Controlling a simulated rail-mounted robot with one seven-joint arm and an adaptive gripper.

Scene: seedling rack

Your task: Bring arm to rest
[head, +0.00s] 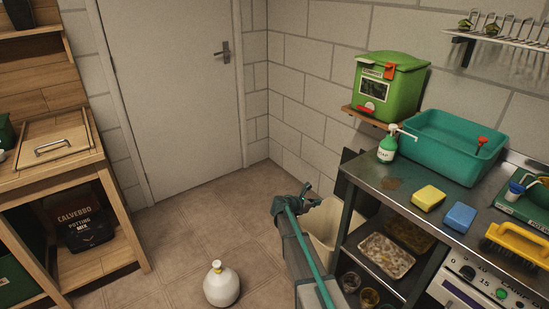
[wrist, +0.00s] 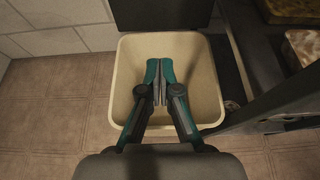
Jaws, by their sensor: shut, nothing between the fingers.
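My gripper (wrist: 158,80) is shut and empty in the wrist view, its two teal and black fingers together. The fingers show over the opening of a cream bin (wrist: 205,68) that stands on the tiled floor; I cannot tell how deep they reach. The part of the bin's inside that shows around the fingers looks bare. In the head view, my gripper (head: 305,195) is small at the bin (head: 322,218), beside the steel bench. My arm hides part of the bin there.
The steel bench (head: 400,200) stands close on the right, with a teal basin (head: 450,145), a yellow sponge (head: 428,197) and a blue sponge (head: 459,216) on top. A white bottle (head: 221,285) stands on the floor. A wooden bench (head: 60,180) is at left. Floor before the door is clear.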

